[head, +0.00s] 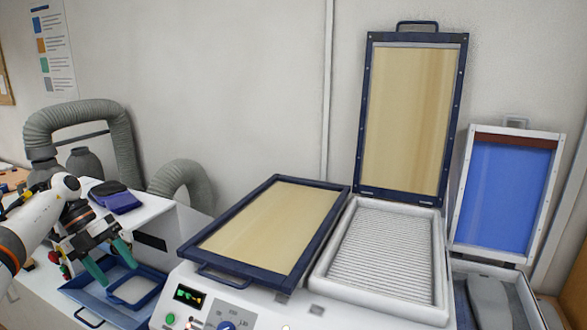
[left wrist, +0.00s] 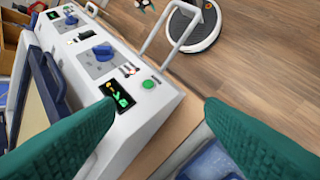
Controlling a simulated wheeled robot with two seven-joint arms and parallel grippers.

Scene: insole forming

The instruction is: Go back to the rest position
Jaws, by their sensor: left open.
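My left gripper (head: 110,262) comes in from the left in the head view. Its green fingers are spread apart and empty, above a blue tray (head: 85,294) with a smaller blue frame in it. In the left wrist view my left gripper (left wrist: 158,108) shows both green fingers wide apart with nothing between them. Beyond them is the white machine's control panel (left wrist: 120,82) with a green button, displays and blue knobs. My right gripper is in neither view.
A dark-blue framed lid (head: 243,267) lies low on the machine; another (head: 362,110) stands upright behind a ribbed bed (head: 385,245). A blue-sheeted frame (head: 502,190) stands at right. A grey hose (head: 75,112) and dark folded pieces (head: 115,196) are at left.

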